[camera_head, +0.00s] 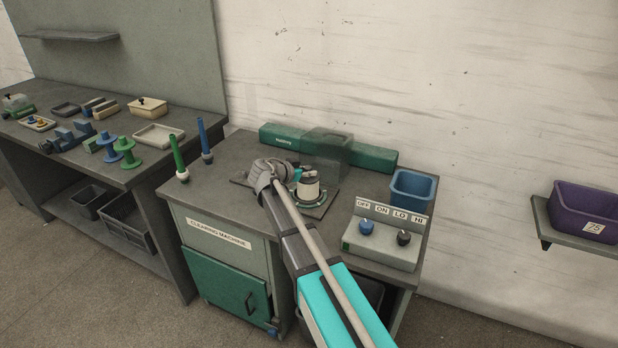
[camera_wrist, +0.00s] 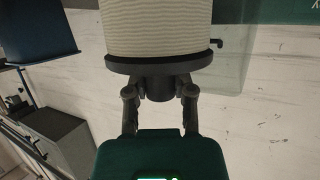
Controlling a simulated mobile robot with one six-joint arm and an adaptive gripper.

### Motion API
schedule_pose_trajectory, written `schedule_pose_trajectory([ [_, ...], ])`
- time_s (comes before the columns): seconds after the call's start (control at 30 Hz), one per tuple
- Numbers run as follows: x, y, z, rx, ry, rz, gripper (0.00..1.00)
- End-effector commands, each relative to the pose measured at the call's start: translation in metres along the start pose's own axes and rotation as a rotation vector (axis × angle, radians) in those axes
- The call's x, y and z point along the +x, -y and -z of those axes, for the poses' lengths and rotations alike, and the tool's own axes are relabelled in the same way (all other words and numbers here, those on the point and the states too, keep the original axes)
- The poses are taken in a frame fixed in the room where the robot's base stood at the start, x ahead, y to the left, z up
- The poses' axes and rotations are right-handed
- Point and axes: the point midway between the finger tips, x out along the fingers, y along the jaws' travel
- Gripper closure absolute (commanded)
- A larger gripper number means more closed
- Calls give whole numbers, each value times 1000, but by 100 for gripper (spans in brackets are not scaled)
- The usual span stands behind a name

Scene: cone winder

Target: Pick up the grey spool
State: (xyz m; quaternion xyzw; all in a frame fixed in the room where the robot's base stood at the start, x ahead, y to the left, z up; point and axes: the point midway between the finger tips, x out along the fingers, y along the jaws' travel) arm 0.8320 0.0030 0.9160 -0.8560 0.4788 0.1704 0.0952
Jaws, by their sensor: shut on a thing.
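In the wrist view, the grey spool has a dark grey flange (camera_wrist: 160,64) and a dark stub, with cream thread wound on it. My gripper (camera_wrist: 160,88) is shut on the stub, one finger on each side. The spool's far end is cut off by the picture edge.
A clear cover (camera_head: 327,152) and a green bar (camera_head: 375,158) stand behind. A control box (camera_head: 380,249) with two knobs and a blue bin (camera_head: 412,190) are at the right. Green and blue cones (camera_head: 204,140) stand at the left. A bench (camera_head: 130,178) with spools and trays lies farther left.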

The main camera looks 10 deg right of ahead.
Motion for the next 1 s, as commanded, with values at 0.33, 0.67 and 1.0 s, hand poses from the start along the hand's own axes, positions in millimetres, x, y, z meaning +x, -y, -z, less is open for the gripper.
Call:
schedule_pose_trajectory([
  [0.33,-5,0,14,0,0,0,100],
  [0.67,-23,-10,42,0,-1,0,100],
  [1.0,-56,-39,72,0,-1,1,100],
])
